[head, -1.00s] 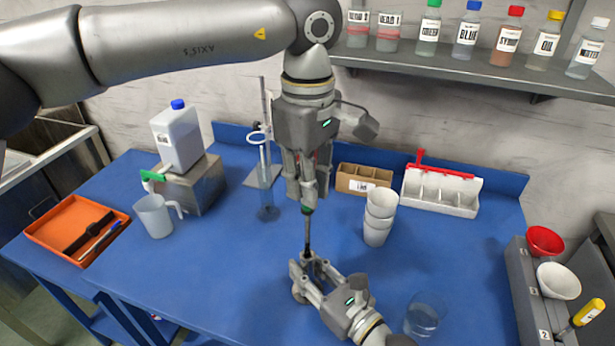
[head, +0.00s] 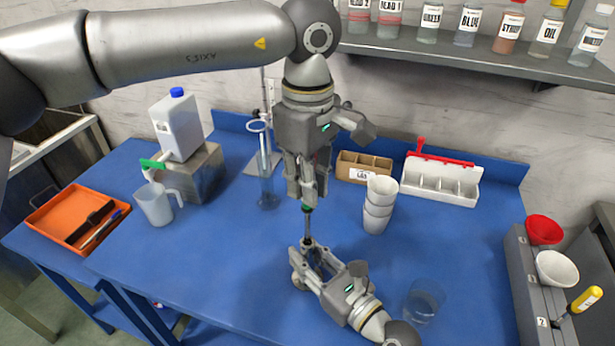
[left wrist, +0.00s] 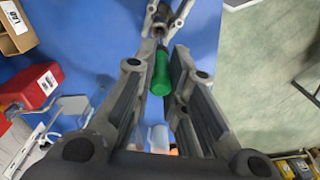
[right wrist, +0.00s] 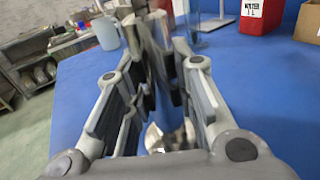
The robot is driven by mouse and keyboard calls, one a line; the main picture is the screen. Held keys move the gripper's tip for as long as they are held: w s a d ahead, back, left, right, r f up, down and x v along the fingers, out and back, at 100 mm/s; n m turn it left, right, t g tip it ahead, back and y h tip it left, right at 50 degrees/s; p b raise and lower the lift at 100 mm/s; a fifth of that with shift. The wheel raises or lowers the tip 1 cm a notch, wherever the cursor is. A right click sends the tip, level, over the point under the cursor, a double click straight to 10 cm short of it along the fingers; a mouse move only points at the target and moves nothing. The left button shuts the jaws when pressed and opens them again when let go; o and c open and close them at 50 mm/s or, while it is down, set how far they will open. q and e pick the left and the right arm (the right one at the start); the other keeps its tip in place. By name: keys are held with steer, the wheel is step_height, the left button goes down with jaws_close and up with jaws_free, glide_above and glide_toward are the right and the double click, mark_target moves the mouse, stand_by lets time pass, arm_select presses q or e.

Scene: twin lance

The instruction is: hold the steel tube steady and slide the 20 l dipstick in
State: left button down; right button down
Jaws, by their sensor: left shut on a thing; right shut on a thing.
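My left gripper (head: 307,198) points down and is shut on the dipstick's green handle (head: 307,209). The green handle also shows large in the left wrist view (left wrist: 161,76). The dipstick's thin shaft (head: 308,226) runs straight down toward my right gripper (head: 307,252). My right gripper is shut on the steel tube, which shows as a blurred upright shape in the right wrist view (right wrist: 161,48). In the left wrist view the tube's top (left wrist: 160,28) lies in line beyond the handle. The fingers hide most of the tube; how deep the shaft sits in it cannot be told.
White stacked cups (head: 377,209) stand right of the grippers, and a clear beaker (head: 424,302) is at the front right. A glass cylinder (head: 266,182) and a grey jug (head: 154,205) stand left. The blue table (head: 220,260) is clear at front left.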

mark_target(307, 209)
arm_select(q)
steer(key=shift+f, duration=4.3)
steer(key=c, duration=1.4)
jaws_free()
step_height(307, 209, up, 12)
arm_select(e)
steer(key=c, duration=1.1)
jaws_free()
steer(key=shift+c, duration=0.2)
